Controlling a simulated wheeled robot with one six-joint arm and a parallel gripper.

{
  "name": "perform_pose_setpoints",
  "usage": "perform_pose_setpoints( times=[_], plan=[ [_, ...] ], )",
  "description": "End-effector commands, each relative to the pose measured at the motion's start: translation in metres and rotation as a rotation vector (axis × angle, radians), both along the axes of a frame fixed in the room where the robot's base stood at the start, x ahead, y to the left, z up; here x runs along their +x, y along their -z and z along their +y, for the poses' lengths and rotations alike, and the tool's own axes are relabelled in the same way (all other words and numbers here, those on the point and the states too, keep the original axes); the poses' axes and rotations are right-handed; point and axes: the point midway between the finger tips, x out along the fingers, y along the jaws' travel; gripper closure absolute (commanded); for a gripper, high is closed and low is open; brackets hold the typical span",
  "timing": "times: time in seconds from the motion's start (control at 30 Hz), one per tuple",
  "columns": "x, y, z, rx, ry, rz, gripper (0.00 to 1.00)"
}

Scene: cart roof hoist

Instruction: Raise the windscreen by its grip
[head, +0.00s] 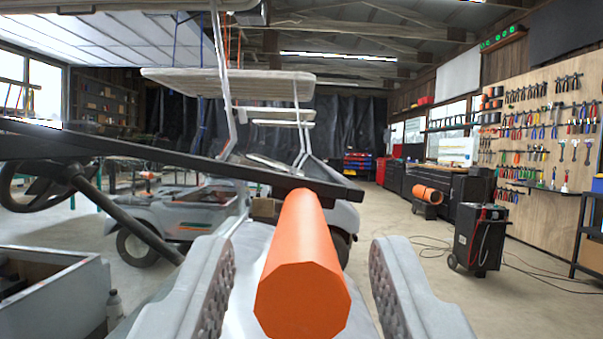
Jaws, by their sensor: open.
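The windscreen (170,160) shows almost edge-on in the head view as a long dark bar, sloping gently down from the left edge to the middle. Its grip (303,270) is an orange, many-sided cylinder that sticks out from near the bar's right end toward me. My gripper (304,285) is open, with one grey, pitted finger on each side of the grip. A gap shows between the grip and each finger, so neither seems to touch it. The grip hides part of the cart's pale front behind it.
A grey open box (65,285) is at lower left. A black wheeled unit (478,238) stands on open floor at right.

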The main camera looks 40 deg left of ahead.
Motion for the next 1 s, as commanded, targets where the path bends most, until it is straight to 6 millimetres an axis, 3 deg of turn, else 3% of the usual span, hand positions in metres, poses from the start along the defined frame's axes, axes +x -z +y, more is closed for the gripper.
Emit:
perform_pose_setpoints(
  times=[0.23, 0.6, 0.83, 1.0],
  plan=[
    [0.019, -0.010, 0.014, 0.001, 0.000, 0.000, 0.59],
    [0.022, -0.011, 0.016, 0.000, 0.001, 0.000, 0.59],
    [0.022, -0.011, 0.016, 0.000, 0.001, 0.000, 1.00],
    [0.022, -0.012, 0.016, -0.003, 0.001, -0.002, 1.00]
  ],
)
